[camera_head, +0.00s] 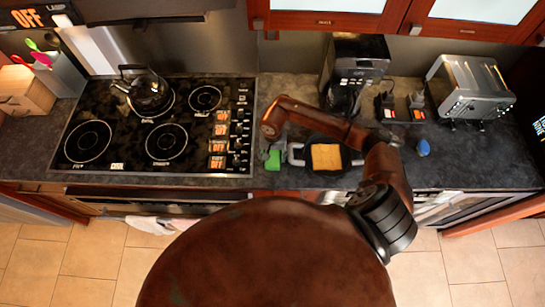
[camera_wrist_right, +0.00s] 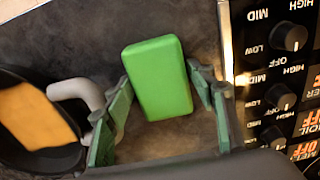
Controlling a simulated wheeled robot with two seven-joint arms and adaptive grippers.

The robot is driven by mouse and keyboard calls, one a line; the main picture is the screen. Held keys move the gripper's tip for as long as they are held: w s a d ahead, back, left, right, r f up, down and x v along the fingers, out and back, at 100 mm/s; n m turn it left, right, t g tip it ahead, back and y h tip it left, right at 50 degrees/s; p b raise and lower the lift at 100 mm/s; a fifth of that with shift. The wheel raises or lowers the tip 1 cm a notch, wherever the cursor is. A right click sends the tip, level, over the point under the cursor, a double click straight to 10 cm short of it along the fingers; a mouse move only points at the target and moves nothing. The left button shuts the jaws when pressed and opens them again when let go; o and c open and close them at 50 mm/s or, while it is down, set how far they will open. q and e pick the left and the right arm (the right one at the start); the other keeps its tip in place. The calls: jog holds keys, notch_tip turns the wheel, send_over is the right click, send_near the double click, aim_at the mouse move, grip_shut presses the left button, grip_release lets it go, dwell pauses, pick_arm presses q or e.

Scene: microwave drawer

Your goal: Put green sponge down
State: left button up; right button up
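The green sponge (camera_wrist_right: 158,78) lies between the two green-padded fingers of my right gripper (camera_wrist_right: 160,82) in the right wrist view. In the head view a small green patch of the sponge (camera_head: 272,160) shows beside the black pan's left handle. It is low over or on the dark countertop (camera_head: 470,165); I cannot tell whether it touches. My right arm partly hides the gripper in the head view. My left gripper is not in view.
The pan (camera_head: 323,182) holds a tan square piece (camera_head: 326,158) close by the sponge. The stove (camera_head: 155,125) with its knobs and a kettle (camera_head: 147,93) is to the left. A coffee machine (camera_head: 354,70), toaster (camera_head: 470,88) and blue object (camera_head: 423,148) stand right.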

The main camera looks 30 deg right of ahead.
aim_at(273, 157)
jog(key=shift+r, duration=0.1)
jog(key=shift+w+r, duration=0.1)
jog(key=shift+r, duration=0.25)
notch_tip(273, 157, up, 11)
jog(key=b, duration=0.3)
jog(key=shift+r, duration=0.2)
